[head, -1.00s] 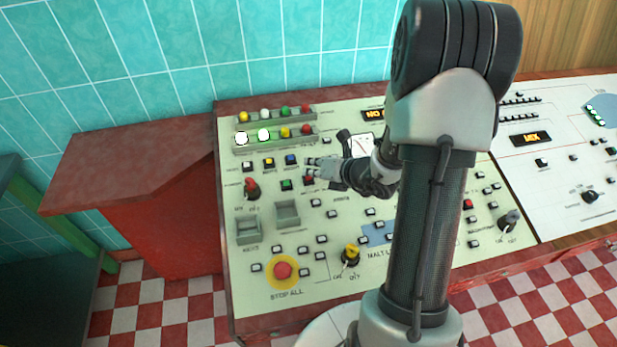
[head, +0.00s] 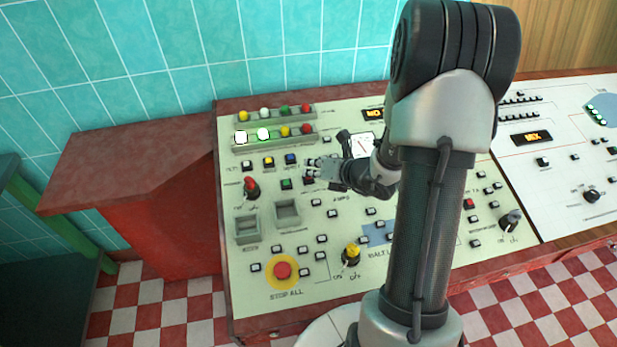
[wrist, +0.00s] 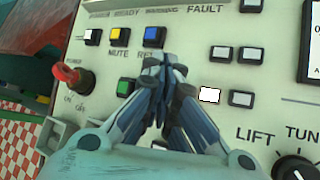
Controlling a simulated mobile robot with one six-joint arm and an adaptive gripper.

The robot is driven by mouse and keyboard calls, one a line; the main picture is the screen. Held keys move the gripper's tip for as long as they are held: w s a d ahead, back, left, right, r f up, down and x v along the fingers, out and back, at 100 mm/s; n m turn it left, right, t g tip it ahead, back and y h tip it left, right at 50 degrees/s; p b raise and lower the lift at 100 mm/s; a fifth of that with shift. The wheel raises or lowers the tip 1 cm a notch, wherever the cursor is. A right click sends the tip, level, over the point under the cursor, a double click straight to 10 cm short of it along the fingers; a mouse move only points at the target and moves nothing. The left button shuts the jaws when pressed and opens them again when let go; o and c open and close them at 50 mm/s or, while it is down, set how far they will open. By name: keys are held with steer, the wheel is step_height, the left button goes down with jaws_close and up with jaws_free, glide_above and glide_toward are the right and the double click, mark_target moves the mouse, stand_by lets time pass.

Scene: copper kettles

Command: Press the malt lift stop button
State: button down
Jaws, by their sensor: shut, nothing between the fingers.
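The pale control panel (head: 330,228) slopes up in front of me. A red button (head: 308,181), probably the stop button, shows in part just under my fingertips, right of a green button (head: 286,184). The green button also shows in the wrist view (wrist: 125,87), where my fingers hide the red one. My gripper (head: 310,168) is shut and empty, its fingertips close over the red button. In the wrist view my gripper (wrist: 163,62) points at the area below the blue button (wrist: 154,36). I cannot tell whether it touches the panel.
A red selector knob (head: 251,187) stands up left of the green button; it also shows in the wrist view (wrist: 70,73). A yellow knob (head: 351,253) and the red stop-all button (head: 283,270) are nearer the front. Lamp rows (head: 285,134) lie behind. My arm covers the panel's right part.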

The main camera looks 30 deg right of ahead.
steer(key=shift+w+f+b, duration=0.1)
steer(key=shift+f+b, duration=0.3)
stand_by(0.3)
steer(key=shift+r, duration=0.1)
steer(key=shift+r+p, duration=0.6)
steer(key=shift+r, duration=0.1)
steer(key=shift+s+a+r+p, duration=0.1)
steer(key=shift+s+r+p, duration=0.1)
steer(key=shift+r+p, duration=0.55)
steer(key=shift+s+r+p, duration=0.25)
steer(key=shift+r+p, duration=0.25)
steer(key=shift+r, duration=0.4)
steer(key=shift+s+a+r+p, duration=0.1)
steer(key=shift+s+r+p, duration=0.1)
steer(key=shift+r+p, duration=0.55)
steer(key=shift+d, duration=0.1)
